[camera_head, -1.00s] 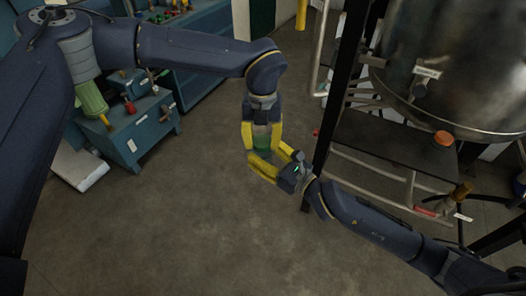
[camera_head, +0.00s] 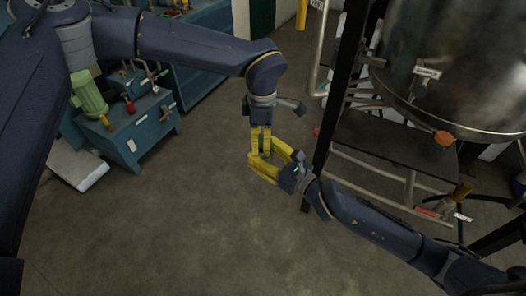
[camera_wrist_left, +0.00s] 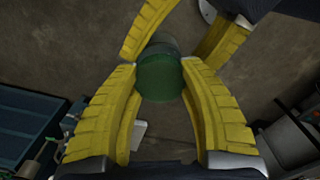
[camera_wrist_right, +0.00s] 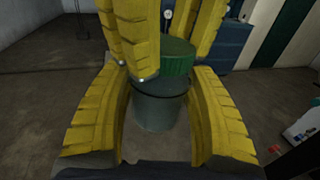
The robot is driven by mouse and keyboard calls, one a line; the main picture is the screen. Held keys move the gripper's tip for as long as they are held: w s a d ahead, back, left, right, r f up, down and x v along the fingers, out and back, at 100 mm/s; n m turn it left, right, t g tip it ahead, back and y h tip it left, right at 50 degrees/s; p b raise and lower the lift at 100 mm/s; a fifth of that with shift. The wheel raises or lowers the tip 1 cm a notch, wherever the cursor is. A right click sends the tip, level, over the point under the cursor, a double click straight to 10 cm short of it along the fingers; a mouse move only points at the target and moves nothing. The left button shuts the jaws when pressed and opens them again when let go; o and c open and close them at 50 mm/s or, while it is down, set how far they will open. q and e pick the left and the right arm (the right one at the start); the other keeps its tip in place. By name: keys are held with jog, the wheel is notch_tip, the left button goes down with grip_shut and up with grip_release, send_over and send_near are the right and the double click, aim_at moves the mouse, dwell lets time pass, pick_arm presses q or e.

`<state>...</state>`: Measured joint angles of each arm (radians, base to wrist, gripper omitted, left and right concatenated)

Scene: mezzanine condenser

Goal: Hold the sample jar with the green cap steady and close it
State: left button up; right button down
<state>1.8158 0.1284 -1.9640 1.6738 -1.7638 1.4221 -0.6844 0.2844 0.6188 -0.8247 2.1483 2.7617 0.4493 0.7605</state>
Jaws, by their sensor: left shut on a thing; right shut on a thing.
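The sample jar (camera_wrist_right: 157,112) is a grey-green cylinder, upright between the yellow fingers of my right gripper (camera_wrist_right: 158,125), which is shut on its body. The green cap (camera_wrist_right: 174,60) is at the top of the jar. My left gripper (camera_head: 260,148) reaches down from above and is shut on the cap, which also shows in the left wrist view (camera_wrist_left: 160,77). In the head view my right gripper (camera_head: 268,165) comes in from the lower right, and the fingers mostly hide jar and cap. I cannot tell how tightly the cap sits.
A black frame post (camera_head: 330,110) and a large steel vessel (camera_head: 460,60) with a dark shelf (camera_head: 385,138) stand to the right. A blue bench unit (camera_head: 135,130) stands to the left. Open concrete floor (camera_head: 200,230) lies below and in front.

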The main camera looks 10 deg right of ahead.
pick_arm(q)
jog(key=m, duration=0.7)
jog(key=o, duration=1.3)
notch_tip(320, 180, up, 12)
jog(key=shift+d, duration=0.1)
